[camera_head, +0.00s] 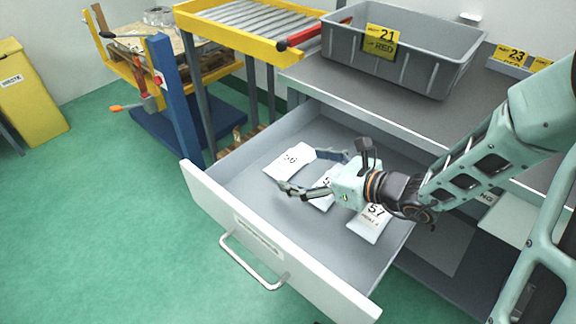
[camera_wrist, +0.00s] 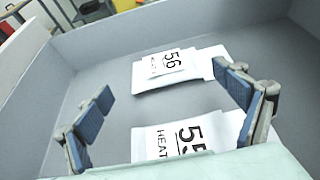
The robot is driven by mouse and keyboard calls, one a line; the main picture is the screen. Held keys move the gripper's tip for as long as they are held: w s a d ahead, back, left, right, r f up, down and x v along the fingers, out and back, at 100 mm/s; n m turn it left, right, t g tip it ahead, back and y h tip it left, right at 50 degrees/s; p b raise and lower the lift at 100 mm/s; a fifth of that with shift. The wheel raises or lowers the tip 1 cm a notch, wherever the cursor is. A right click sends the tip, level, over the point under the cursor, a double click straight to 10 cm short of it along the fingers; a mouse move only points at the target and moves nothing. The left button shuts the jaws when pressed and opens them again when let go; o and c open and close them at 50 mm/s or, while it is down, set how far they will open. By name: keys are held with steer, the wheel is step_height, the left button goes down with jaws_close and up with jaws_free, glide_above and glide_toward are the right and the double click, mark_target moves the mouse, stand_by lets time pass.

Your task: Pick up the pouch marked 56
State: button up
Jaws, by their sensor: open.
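The pouch marked 56 (camera_head: 289,161) is white and lies flat in the open drawer (camera_head: 240,206), toward its left part. In the wrist view the same pouch (camera_wrist: 172,66) lies ahead of my gripper, with its number readable. My gripper (camera_head: 316,173) is inside the drawer, open and empty, to the right of pouch 56. In the wrist view the blue-padded fingers (camera_wrist: 170,103) are spread wide. A pouch marked 55 (camera_wrist: 186,138) lies nearer, between and below the fingers. A pouch marked 57 (camera_head: 369,222) lies at the right, partly under my wrist.
The drawer's white front (camera_head: 262,240) and grey side walls surround the pouches. A grey crate (camera_head: 400,48) labelled 21 RED stands on the bench above. A yellow-framed roller conveyor (camera_head: 250,25) is behind left. Bare drawer floor shows around the pouches.

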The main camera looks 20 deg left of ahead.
mark_target(289, 164)
steer(key=x, duration=0.2)
steer(key=b+x, duration=0.1)
steer(key=x, duration=0.1)
steer(key=shift+w+a+f, duration=0.15)
steer(key=shift+w+a, duration=0.1)
steer(key=shift+w, duration=0.1)
steer(key=shift+c, duration=0.4)
steer(key=c, duration=1.2)
steer(key=shift+r, duration=0.2)
